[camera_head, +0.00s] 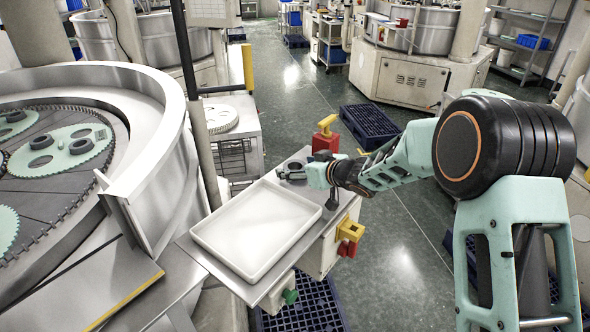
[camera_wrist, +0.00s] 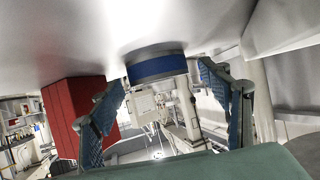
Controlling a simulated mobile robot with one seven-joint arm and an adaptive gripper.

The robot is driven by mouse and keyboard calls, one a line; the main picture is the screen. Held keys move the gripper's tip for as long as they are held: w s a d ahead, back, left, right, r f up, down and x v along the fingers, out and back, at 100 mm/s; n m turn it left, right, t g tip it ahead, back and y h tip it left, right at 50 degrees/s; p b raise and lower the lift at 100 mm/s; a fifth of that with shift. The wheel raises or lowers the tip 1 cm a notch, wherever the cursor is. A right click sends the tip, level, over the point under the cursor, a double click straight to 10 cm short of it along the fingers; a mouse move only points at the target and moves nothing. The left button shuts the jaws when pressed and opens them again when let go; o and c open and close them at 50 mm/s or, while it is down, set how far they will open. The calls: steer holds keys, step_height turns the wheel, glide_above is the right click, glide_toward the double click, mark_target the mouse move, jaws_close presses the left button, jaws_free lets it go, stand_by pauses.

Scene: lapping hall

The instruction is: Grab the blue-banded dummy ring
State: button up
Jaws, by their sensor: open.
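The blue-banded dummy ring (camera_wrist: 157,68) shows in the wrist view at the upper middle, a dark ring with a blue band around its side. It rests against the pale metal surface, which fills the top of that view. My gripper (camera_wrist: 163,84) is open, with one blue-padded finger on each side of the ring and visible gaps between. In the head view my gripper (camera_head: 292,174) is low over the far end of the metal side table (camera_head: 330,208). There the fingers largely hide the ring, and its band cannot be made out.
An empty white tray (camera_head: 255,230) lies on the near part of the table. A red block with a yellow top (camera_head: 325,141) stands just behind my gripper; the red block (camera_wrist: 75,112) is left in the wrist view. The round lapping machine (camera_head: 150,100) stands at left.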

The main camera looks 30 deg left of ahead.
steer(key=shift+c, duration=0.4)
steer(key=c, duration=1.5)
steer(key=shift+r, duration=0.1)
steer(key=shift+c, duration=0.7)
steer(key=shift+r, duration=0.1)
